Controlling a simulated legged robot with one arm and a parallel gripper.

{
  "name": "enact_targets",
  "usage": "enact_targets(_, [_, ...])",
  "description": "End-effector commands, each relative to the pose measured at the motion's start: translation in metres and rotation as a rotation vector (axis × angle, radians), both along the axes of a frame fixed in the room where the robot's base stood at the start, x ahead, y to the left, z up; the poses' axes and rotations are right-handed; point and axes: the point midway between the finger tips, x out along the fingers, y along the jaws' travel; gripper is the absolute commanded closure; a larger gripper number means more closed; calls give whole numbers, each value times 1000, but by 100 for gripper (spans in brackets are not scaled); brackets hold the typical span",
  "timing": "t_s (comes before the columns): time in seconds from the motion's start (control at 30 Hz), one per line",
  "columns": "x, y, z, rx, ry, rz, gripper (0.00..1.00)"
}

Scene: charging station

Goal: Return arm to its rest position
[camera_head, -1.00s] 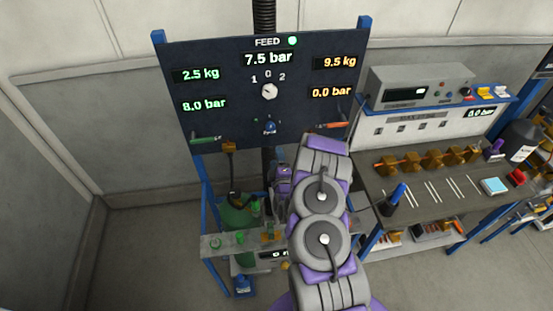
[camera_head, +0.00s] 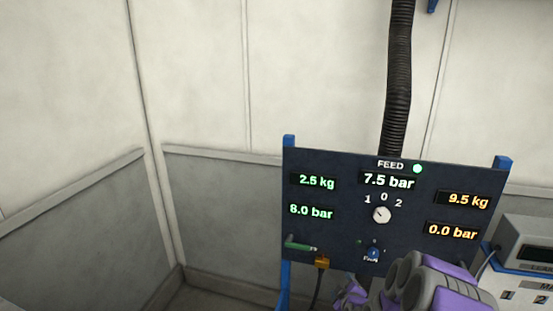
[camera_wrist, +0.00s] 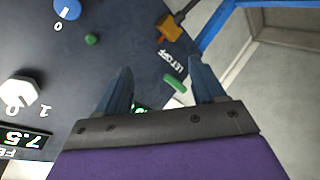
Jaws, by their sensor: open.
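My gripper (camera_wrist: 163,92) shows in the wrist view with its two dark fingers apart and nothing between them. It is in front of the dark control panel (camera_wrist: 120,40), which appears turned in that view. In the head view my purple and grey arm is at the lower right, in front of the panel's lower edge (camera_head: 330,230). The gripper's fingers cannot be made out in the head view. The panel's white selector knob (camera_head: 381,214), blue knob (camera_head: 373,254) and green-handled lever (camera_head: 300,245) are visible.
A black corrugated hose (camera_head: 398,80) rises above the panel. A yellow-brown fitting (camera_head: 322,262) with a cable hangs below it, and it also shows in the wrist view (camera_wrist: 171,27). A grey instrument box (camera_head: 530,245) stands at the right. Bare walls fill the left.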

Motion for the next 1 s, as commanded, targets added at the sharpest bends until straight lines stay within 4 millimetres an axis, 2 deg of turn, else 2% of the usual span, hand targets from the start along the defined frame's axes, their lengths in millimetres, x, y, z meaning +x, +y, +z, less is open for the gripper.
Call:
enact_targets(0.1, [-14, 19, 5, 74, 100, 5, 31])
enact_targets(0.27, [-47, 39, 10, 161, 254, -16, 31])
enact_targets(0.47, [-102, 57, 19, 246, 448, -84, 31])
enact_targets(0.77, [-209, 70, 31, 338, 720, -271, 31])
enact_targets(1.0, [-313, 74, 37, 390, 919, -481, 31])
